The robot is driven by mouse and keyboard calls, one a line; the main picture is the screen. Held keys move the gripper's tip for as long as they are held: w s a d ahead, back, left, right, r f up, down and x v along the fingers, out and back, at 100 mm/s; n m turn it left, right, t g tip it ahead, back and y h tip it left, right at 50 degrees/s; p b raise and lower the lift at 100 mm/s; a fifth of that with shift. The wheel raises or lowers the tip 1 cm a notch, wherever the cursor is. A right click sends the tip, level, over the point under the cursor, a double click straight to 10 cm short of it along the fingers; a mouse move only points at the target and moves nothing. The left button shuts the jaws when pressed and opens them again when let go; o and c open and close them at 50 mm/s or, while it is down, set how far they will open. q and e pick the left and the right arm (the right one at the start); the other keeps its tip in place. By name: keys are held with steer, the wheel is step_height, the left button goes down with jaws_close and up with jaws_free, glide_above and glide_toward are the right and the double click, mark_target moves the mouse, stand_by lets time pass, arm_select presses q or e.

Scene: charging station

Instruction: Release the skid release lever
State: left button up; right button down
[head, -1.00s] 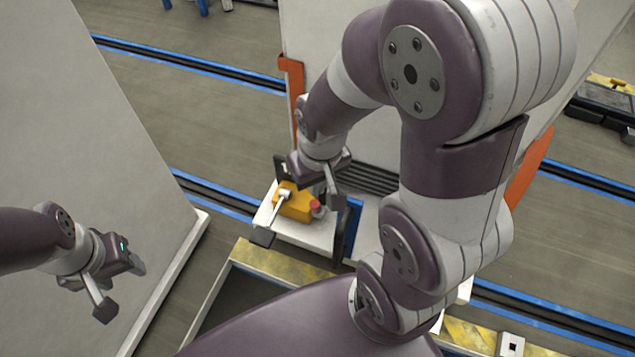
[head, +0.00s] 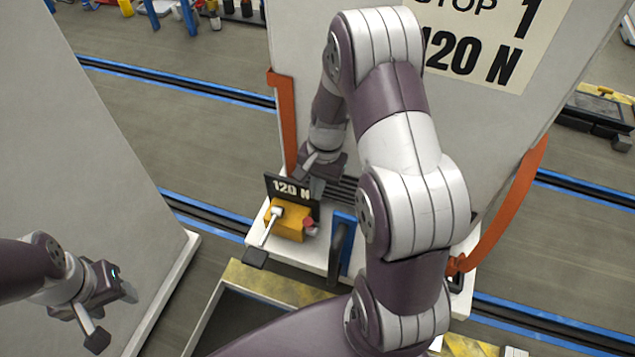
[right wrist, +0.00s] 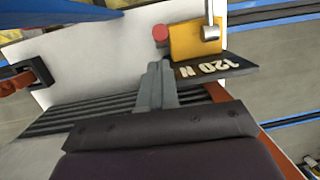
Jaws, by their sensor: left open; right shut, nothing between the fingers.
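A yellow box (head: 286,221) on a white shelf carries a silver rod lever (head: 268,228) with a black end pad, which sticks out toward the front left. Its rod also shows at the top of the right wrist view (right wrist: 210,22). A red button (head: 309,223) sits beside the box. My right gripper (head: 314,182) is behind the box by the black "120 N" plate (head: 290,189). In the right wrist view its fingers (right wrist: 157,84) are together and empty, near the red button and plate. My left gripper (head: 112,314) is open and empty at the lower left.
A blue bracket with a black bar (head: 342,240) stands right of the box. Orange straps hang beside the tall white panel (head: 478,130). A yellow-edged frame (head: 270,282) lies in front of the shelf. A grey panel (head: 70,150) stands at left.

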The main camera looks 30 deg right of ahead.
mark_target(309, 227)
arm_select(q)
steer(key=shift+f, duration=0.25)
arm_select(e)
steer(key=f, duration=0.2)
steer(key=a+f, duration=0.1)
steer(key=f, duration=0.2)
steer(key=shift+s+f, duration=0.2)
steer(key=shift+f, duration=0.15)
arm_select(q)
steer(key=shift+s+r, duration=0.1)
arm_select(e)
steer(key=shift+a, duration=0.1)
